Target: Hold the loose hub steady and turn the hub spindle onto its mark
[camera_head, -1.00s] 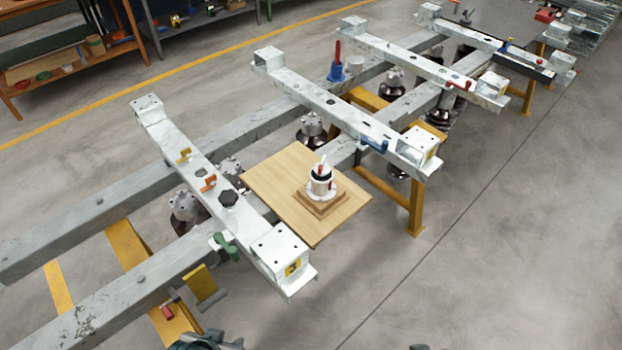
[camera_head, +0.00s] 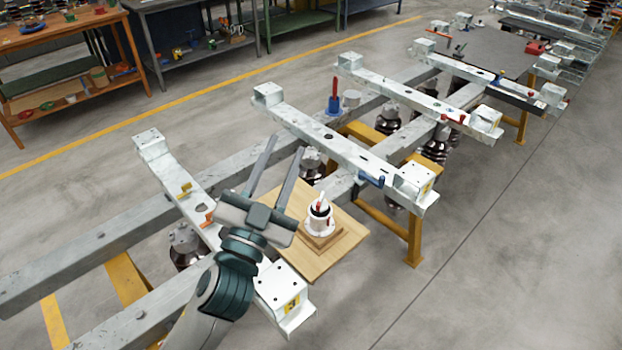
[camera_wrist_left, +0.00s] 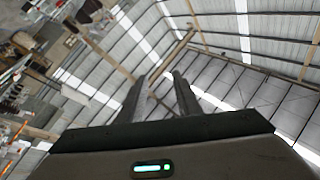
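The hub (camera_head: 318,222) is a white cylinder with a black band, upright on a small square wooden block (camera_head: 322,242) on a wooden board (camera_head: 349,244). The spindle (camera_head: 321,200) on its top carries a red and white pointer; its mark is too small to make out. My left gripper (camera_head: 280,142) is in the head view, left of the hub and above the board, apart from it. Its two long fingers are spread and nothing is between them. In the left wrist view the fingers (camera_wrist_left: 160,85) are also apart and empty, pointing at the roof. My right gripper is not in view.
Galvanised steel beams (camera_head: 340,145) cross on both sides of the board, with clamps and brown insulators beneath. A blue cup with a red handle (camera_head: 334,98) stands on a far beam. Workbenches (camera_head: 70,45) line the back left. Open floor (camera_head: 500,240) lies to the right.

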